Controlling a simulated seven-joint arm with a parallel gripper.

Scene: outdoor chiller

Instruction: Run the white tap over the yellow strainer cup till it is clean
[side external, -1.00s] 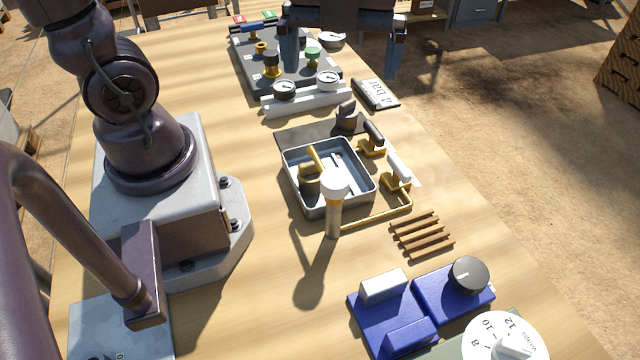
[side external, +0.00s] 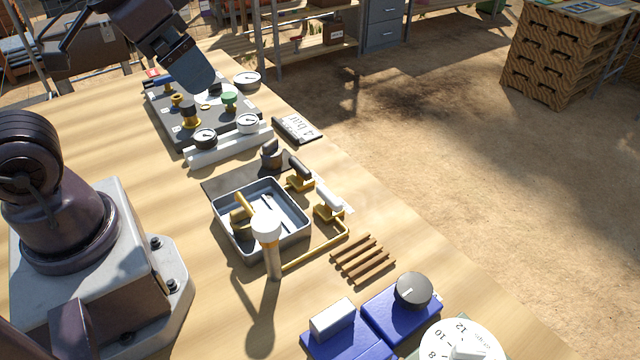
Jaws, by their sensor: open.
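The yellow strainer cup (side external: 240,216) sits inside the grey basin (side external: 220,232), its handle tilted up; its inside is too small to judge for dirt. The white tap (side external: 329,199) has a white lever on a brass body at the basin's right. A brass pipe (side external: 318,252) runs from it to an upright post with a white round head (side external: 267,224), which stands at the basin's near edge and partly covers the view of it. No water is visible. My gripper (side external: 200,86) is open and empty, above the gauge panel at the back, well away from basin and tap.
A dark-levered tap (side external: 301,178) stands beside the white one. Behind are a black knob (side external: 271,152) and the gauge panel (side external: 238,140). A wooden slatted rack (side external: 363,259) and blue blocks (side external: 400,310) lie nearer. Bare tabletop lies left of the basin.

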